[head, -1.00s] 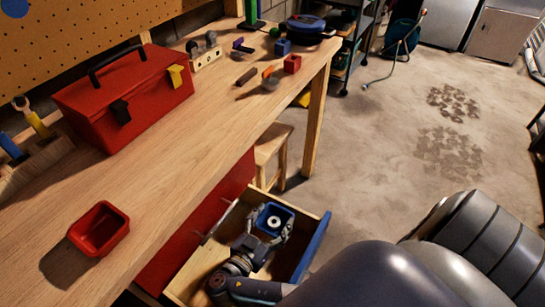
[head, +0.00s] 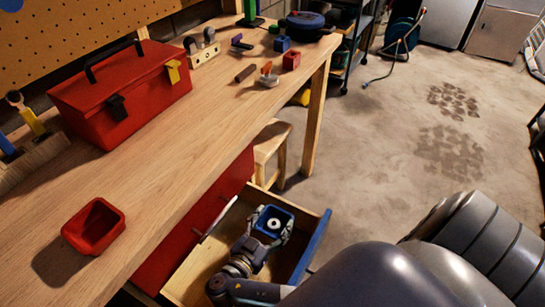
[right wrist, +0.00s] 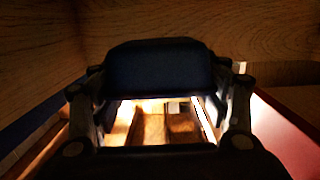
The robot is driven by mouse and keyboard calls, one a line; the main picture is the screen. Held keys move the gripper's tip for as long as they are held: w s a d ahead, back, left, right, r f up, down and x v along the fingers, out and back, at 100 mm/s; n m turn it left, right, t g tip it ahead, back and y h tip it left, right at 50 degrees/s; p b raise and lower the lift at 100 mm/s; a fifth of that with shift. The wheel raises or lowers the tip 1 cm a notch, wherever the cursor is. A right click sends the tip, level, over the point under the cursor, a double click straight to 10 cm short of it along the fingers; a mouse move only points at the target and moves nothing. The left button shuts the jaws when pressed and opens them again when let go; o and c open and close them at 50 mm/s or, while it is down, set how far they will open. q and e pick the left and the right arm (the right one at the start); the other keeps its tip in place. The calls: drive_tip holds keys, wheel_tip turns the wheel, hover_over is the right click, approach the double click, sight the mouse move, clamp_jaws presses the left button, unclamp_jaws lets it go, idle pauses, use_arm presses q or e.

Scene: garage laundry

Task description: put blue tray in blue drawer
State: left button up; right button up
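In the right wrist view the tray (right wrist: 160,65) shows dark between the fingers, with the wooden drawer walls around. I cannot tell whether the tray touches the drawer bottom. My left gripper is not in view.
A red tray (head: 94,228) and a red toolbox (head: 120,95) sit on the workbench (head: 190,140) above the drawer. Small blocks and tools lie at its far end. A wooden stool (head: 270,145) stands behind the drawer. The floor at right is open.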

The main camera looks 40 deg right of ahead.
drive_tip(key=o, duration=0.4)
drive_tip(key=shift+c, duration=0.2)
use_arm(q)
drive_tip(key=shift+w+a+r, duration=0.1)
use_arm(e)
drive_tip(key=shift+r, duration=0.1)
drive_tip(key=shift+r+p, duration=0.3)
drive_tip(key=shift+p, duration=0.1)
drive_tip(key=shift+r+p, duration=0.4)
drive_tip(key=shift+p, duration=0.05)
use_arm(q)
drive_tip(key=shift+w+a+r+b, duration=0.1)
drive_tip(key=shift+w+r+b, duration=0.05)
drive_tip(key=shift+b, duration=0.45)
use_arm(e)
drive_tip(key=f+v, duration=0.1)
drive_tip(key=v, duration=0.6)
drive_tip(key=shift+a+r, duration=0.3)
drive_tip(key=shift+r, duration=0.05)
drive_tip(key=shift+s, duration=0.1)
